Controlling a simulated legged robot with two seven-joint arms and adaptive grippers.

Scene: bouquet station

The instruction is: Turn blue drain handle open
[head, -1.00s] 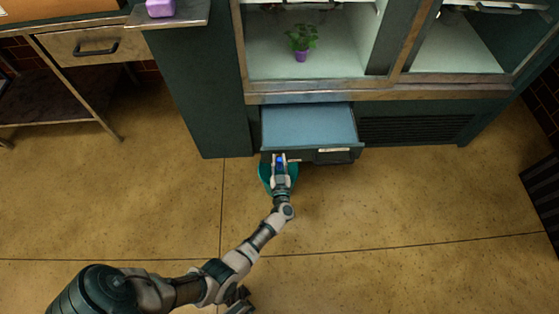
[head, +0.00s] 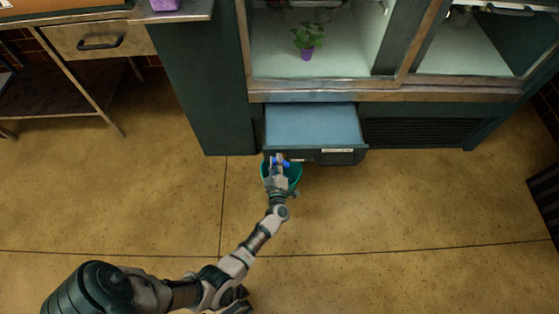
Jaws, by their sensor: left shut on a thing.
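The blue drain handle (head: 284,163) sits at the front left of the pulled-out drawer-like tray (head: 312,125) under the cabinet. It shows as a small blue bar lying roughly crosswise, partly covered by my fingers. My left gripper (head: 279,164) is shut on the blue handle, its arm reaching up from the lower left. A teal bucket (head: 295,178) stands on the floor beneath the handle, partly hidden by my gripper. My right gripper is not in view.
The glass-front cabinet (head: 400,96) rises behind the tray, with a potted plant (head: 307,40) in a purple pot inside. A workbench with a drawer (head: 100,38) stands at the upper left. The tiled floor around the bucket is clear.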

